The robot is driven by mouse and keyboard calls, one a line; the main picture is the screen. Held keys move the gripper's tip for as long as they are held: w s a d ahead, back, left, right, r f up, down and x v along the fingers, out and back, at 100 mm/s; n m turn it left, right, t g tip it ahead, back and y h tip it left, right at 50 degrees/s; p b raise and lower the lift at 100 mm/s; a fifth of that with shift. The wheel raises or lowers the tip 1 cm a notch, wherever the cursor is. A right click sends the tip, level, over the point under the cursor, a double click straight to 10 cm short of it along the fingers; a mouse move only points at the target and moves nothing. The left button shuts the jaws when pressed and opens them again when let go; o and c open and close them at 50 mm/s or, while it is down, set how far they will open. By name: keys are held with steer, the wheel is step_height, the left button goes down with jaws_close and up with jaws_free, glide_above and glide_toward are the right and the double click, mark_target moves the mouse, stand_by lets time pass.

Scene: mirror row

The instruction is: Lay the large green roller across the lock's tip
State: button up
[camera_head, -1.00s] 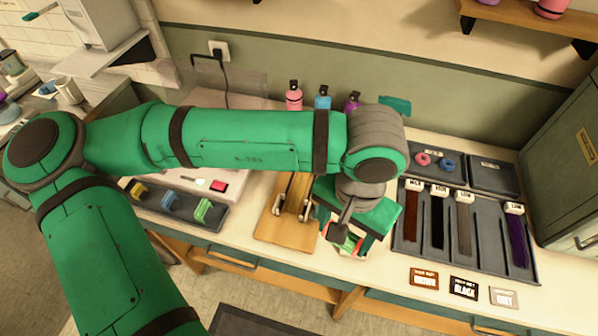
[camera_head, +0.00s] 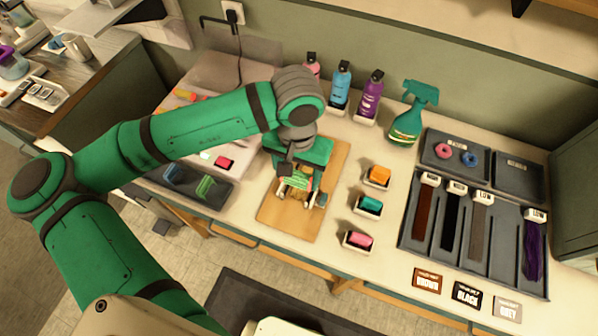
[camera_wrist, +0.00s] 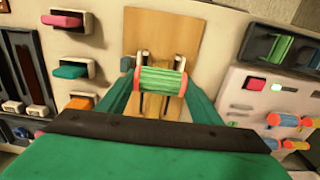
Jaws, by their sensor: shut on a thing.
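The large green roller (camera_wrist: 160,81) has a ribbed green body and pink-red ends. My gripper (camera_head: 296,184) is shut on it, with one finger at each end in the wrist view. The roller is held level over the wooden board (camera_wrist: 162,25), between its two metal-and-dark uprights; in the head view the board (camera_head: 330,165) lies under my gripper. I cannot tell how high the roller is or whether it touches anything.
Orange (camera_head: 379,174), teal (camera_head: 370,204) and pink (camera_head: 359,240) blocks sit in white holders right of the board. A tray (camera_head: 405,240) with brown, black, grey and purple locks lies farther right. A clip tray (camera_head: 222,196) is left. Bottles and a green spray bottle (camera_head: 408,125) stand behind.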

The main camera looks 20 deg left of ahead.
glide_above(296, 197)
steer(key=w, duration=0.1)
steer(key=shift+f, duration=2.75)
steer(key=shift+s+d+f, duration=0.1)
steer(key=shift+f, duration=0.35)
steer(key=shift+s+f, duration=0.35)
steer(key=shift+f, duration=0.6)
steer(key=o, duration=1)
steer(key=shift+s, duration=0.1)
steer(key=shift+c, duration=0.9)
steer(key=shift+o, duration=0.4)
steer(key=shift+w+r, duration=0.15)
steer(key=shift+r, duration=1.65)
steer(key=shift+w+r, duration=0.1)
steer(key=shift+r, duration=1.65)
